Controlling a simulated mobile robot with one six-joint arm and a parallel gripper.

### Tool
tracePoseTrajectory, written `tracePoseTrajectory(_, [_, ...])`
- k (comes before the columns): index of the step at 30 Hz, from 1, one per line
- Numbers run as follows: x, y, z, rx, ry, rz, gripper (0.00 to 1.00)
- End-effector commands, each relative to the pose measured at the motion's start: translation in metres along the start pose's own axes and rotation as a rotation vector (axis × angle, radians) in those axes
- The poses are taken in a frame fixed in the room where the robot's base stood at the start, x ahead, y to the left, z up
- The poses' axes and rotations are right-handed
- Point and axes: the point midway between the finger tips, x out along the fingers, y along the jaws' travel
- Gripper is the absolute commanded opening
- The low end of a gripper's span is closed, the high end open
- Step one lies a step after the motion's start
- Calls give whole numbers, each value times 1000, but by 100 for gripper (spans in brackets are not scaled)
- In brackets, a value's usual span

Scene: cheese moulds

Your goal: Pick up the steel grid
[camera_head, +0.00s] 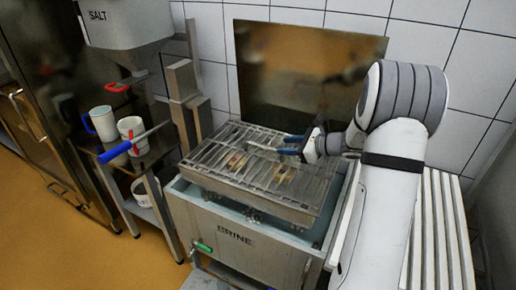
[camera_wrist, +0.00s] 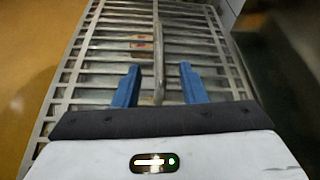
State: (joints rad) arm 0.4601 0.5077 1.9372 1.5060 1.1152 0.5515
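The steel grid (camera_head: 215,163) is a rectangular frame of metal bars lying across the top of the brine tank (camera_head: 240,238). It also fills much of the wrist view (camera_wrist: 95,50). A raised bar, which looks like the grid's handle (camera_wrist: 158,62), runs lengthwise along its middle. My gripper (camera_head: 284,145) is above the right part of the grid in the head view. In the wrist view its two blue fingers (camera_wrist: 160,82) are apart, one on each side of the raised bar, with gaps between. I cannot tell how far above the bars the fingertips are.
Small reddish and pale shapes (camera_head: 236,160) show through the bars. A shelf stand at left holds a white mug (camera_head: 103,123) and a white pot (camera_head: 133,133) beside a blue-handled tool (camera_head: 115,152). A salt hopper (camera_head: 122,22) hangs above.

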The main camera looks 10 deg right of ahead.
Motion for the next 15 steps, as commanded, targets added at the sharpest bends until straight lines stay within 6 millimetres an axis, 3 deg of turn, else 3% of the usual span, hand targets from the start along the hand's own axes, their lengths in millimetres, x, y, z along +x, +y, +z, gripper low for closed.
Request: tracePoseTrajectory(15, [60,5,-3,-3,0,13,38])
